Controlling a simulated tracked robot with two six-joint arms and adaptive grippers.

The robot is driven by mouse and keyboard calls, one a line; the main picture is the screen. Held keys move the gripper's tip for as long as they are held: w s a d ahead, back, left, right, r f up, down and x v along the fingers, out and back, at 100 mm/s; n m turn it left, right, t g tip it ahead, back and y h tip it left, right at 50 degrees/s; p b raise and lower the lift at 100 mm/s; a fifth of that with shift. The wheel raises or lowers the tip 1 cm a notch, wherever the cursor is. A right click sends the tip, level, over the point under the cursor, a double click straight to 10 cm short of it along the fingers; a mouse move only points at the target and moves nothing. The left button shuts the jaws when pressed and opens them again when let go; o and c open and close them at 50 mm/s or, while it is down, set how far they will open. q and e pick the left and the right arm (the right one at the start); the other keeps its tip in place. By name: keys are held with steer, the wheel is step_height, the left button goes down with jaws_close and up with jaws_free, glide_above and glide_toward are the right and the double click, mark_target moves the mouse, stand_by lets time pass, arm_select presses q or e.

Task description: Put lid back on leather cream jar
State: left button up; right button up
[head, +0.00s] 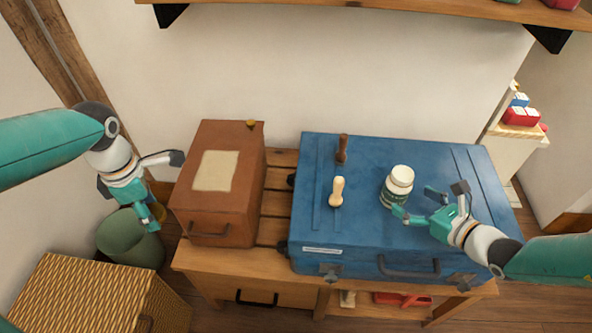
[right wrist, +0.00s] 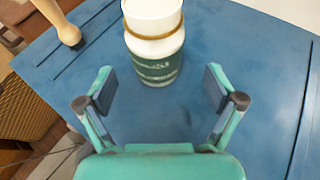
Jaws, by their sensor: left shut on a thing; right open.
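The cream jar (head: 397,186) stands upright on the blue trunk, white with a dark green label. In the right wrist view, the jar (right wrist: 155,45) has a gold band below its white top; its upper end is cut off. I cannot tell whether that white top is a lid. My right gripper (head: 432,202) is open just in front of the jar, which stands beyond its fingertips (right wrist: 160,90), not touched. My left gripper (head: 166,190) is in the air left of the brown box; its fingers look apart, and what it holds cannot be made out.
On the blue trunk (head: 350,250) stand a pale wooden-handled tool (head: 337,191) and a dark one (head: 342,148). The brown box (head: 220,212) bears a small brass-coloured piece (head: 251,124). A green bin (head: 130,240) and wicker chest (head: 85,295) stand lower left.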

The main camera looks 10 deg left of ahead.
mark_target(409, 186)
steer(key=shift+w+a, duration=0.1)
steer(key=shift+x, duration=2.65)
steer(key=shift+a+r, duration=0.15)
steer(key=shift+a, duration=0.05)
steer(key=c, duration=1.5)
steer(key=shift+c, duration=0.2)
arm_select(q)
steer(key=shift+r, duration=0.1)
arm_select(e)
steer(key=shift+r, duration=0.75)
arm_select(q)
steer(key=shift+r, duration=0.15)
arm_select(e)
step_height(409, 186, up, 2)
steer(key=shift+r, duration=0.1)
steer(key=s+d, duration=1)
steer(key=s, duration=0.4)
steer(key=shift+s+d, duration=0.35)
steer(key=shift+s, duration=0.05)
